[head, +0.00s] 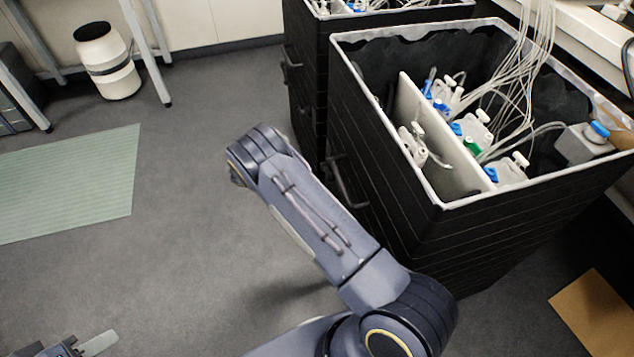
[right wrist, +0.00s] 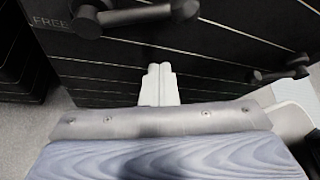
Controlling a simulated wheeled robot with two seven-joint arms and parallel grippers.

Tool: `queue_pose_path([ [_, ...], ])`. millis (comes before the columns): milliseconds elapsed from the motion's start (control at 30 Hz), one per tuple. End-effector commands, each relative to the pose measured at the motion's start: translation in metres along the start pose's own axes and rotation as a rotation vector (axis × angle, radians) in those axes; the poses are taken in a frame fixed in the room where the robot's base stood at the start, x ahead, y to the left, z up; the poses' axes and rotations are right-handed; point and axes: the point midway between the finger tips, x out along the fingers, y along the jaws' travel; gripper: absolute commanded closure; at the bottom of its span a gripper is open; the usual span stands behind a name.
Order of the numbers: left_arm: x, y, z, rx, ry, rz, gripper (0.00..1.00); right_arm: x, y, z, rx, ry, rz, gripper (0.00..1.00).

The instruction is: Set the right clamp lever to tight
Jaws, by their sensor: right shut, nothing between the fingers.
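In the right wrist view, my right gripper (right wrist: 160,72) is shut and empty, its pale fingertips pointing at a black panelled face. A gap shows between fingertips and lever. A second dark lever (right wrist: 278,73) is at the right. In the head view, a dark lever (head: 345,184) shows on the near black box; my right gripper is hidden. Part of my left gripper (head: 88,345) shows at the bottom left.
The near black box (head: 400,175) is open, holding bottles and tubing around a white divider (head: 440,135). Another black box (head: 305,100) stands behind. A white bin (head: 108,62) and green mat (head: 70,182) are at the left. Floor between is clear.

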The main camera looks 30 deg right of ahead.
Motion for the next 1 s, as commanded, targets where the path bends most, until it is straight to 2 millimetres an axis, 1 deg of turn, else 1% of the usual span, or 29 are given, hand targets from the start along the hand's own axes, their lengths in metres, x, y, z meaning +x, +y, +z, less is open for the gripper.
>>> queue_pose_path([
  [33, -0.006, 0.003, -0.003, 0.0, 0.001, 0.0, 0.64, -0.019, 0.001, 0.005, 0.005, 0.003, 0.011, 1.0],
  [100, -0.007, 0.003, -0.004, 0.0, 0.001, 0.0, 0.64, -0.035, 0.001, 0.005, 0.006, 0.002, 0.01, 1.0],
  [200, -0.009, 0.004, -0.005, 0.0, 0.001, 0.0, 0.64, -0.055, 0.001, 0.004, 0.005, 0.002, 0.01, 1.0],
  [300, -0.01, 0.005, -0.006, 0.0, 0.001, 0.0, 0.64, -0.071, 0.001, 0.004, 0.005, 0.002, 0.008, 1.0],
  [400, -0.011, 0.005, -0.006, 0.0, 0.001, 0.0, 0.64, -0.082, 0.002, 0.004, 0.005, 0.002, 0.007, 1.0],
  [567, -0.011, 0.005, -0.006, 0.0, 0.001, 0.0, 0.64, -0.09, 0.001, 0.003, 0.003, 0.002, 0.005, 1.0],
  [1000, -0.011, 0.005, -0.006, 0.0, 0.001, 0.0, 0.64, -0.09, 0.002, 0.004, 0.004, 0.002, 0.005, 1.0],
])
